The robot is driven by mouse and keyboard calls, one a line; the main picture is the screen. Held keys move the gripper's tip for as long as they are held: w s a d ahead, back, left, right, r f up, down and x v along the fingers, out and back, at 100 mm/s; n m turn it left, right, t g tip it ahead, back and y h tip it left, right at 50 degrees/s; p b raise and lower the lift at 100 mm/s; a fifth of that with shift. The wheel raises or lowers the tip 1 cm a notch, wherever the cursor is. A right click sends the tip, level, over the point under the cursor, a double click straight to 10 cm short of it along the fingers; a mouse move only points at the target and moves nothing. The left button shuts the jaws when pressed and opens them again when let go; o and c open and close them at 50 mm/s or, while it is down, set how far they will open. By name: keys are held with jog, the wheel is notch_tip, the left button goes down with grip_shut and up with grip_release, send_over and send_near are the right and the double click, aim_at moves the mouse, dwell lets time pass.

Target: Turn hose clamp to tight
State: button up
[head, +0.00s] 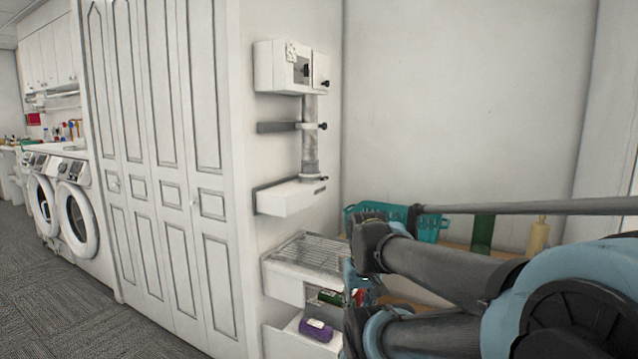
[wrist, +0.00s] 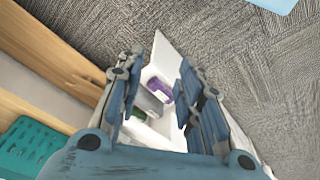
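A white wall unit (head: 278,66) hangs on the wall in the head view. A grey ribbed hose (head: 310,148) runs down from it to a white box (head: 290,198). Around the hose's upper part is a pale band with a small black knob (head: 322,126), which looks like the hose clamp. Whether it is tight or loose is too small to tell. My gripper (wrist: 160,62) is open and empty in the wrist view, pointing down over an open white drawer. In the head view my arm mostly hides it, low and right of the clamp. The clamp is not in the wrist view.
The drawer (head: 305,342) holds a purple item (head: 316,330); it also shows in the wrist view (wrist: 158,90). A wire rack (head: 308,250) sits above it. A teal basket (head: 428,226), green container (head: 483,233) and yellow bottle (head: 539,235) stand on a wooden surface to the right.

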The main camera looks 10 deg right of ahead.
aim_at(327, 178)
jog(key=o, duration=0.4)
jog(key=shift+a+r, duration=0.1)
jog(key=shift+o, duration=1)
jog(key=shift+s+a+r, duration=0.1)
jog(key=shift+a+r, duration=0.25)
jog(key=shift+r, duration=0.3)
jog(key=w+a+r+n+t+y, duration=0.1)
jog(key=w+r+n+y, duration=0.15)
jog(key=w+r, duration=0.45)
jog(key=w+a+r+n+t+y, duration=0.1)
jog(key=w+r+y, duration=0.25)
jog(key=w, duration=0.65)
jog(key=w+a+r+n+y, duration=0.1)
jog(key=w+r+n+y, duration=0.2)
jog(key=w, duration=0.6)
jog(key=w+d+r+n+t+y, duration=0.2)
jog(key=w+d+r+t+y, duration=0.15)
jog(key=w+d, duration=0.6)
jog(key=w+d+r+n+t+y, duration=0.2)
jog(key=w+d+r+t, duration=0.15)
jog(key=w+d, duration=0.6)
jog(key=shift+g, duration=0.3)
jog(key=x, duration=1.8)
jog(key=shift+w+a+r, duration=0.15)
jog(key=shift+a+r, duration=0.05)
jog(key=shift+a, duration=0.1)
